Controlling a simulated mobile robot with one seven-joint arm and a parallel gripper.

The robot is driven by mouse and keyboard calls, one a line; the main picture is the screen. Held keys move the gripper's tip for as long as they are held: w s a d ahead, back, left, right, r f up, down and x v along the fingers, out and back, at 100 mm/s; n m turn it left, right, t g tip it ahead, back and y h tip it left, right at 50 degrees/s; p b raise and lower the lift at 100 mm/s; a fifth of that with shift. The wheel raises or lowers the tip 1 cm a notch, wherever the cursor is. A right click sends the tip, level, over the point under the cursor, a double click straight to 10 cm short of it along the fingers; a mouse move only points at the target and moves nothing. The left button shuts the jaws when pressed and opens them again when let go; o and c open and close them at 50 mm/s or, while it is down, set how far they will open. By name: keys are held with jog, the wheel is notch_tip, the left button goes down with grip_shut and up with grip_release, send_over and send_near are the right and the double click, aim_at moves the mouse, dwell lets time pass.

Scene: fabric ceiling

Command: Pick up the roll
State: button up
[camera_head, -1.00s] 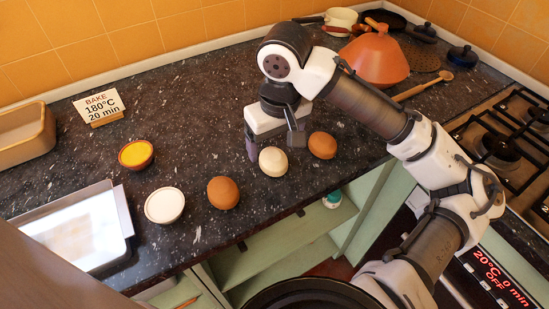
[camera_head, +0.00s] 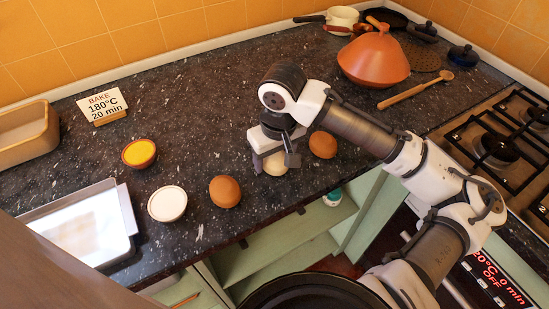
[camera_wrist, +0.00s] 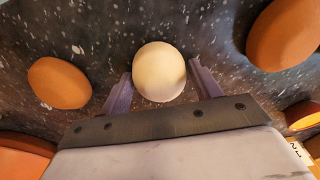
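A pale, round roll (camera_head: 275,165) sits near the counter's front edge, partly hidden by my gripper (camera_head: 271,158) in the head view. In the wrist view the pale roll (camera_wrist: 159,72) lies between the two fingers of my gripper (camera_wrist: 161,85), which is open. One finger is on each side of it, with a narrow gap showing. A brown roll (camera_head: 225,191) is to its left and another brown roll (camera_head: 323,144) to its right in the head view. They also show in the wrist view, one at right (camera_wrist: 284,35) and one at left (camera_wrist: 59,83).
A white bowl (camera_head: 167,204) and a bowl with yellow contents (camera_head: 139,153) stand left of the rolls. A metal tray (camera_head: 128,211) is at the left front, and a sign (camera_head: 101,106) is behind. An orange lidded pot (camera_head: 374,58), a wooden spoon (camera_head: 416,89) and a stove (camera_head: 497,147) are at right.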

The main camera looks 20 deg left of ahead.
jog(key=c, duration=0.6)
jog(key=shift+r, duration=0.15)
notch_tip(320, 180, up, 20)
jog(key=shift+f+b, duration=0.1)
jog(key=shift+b, duration=0.5)
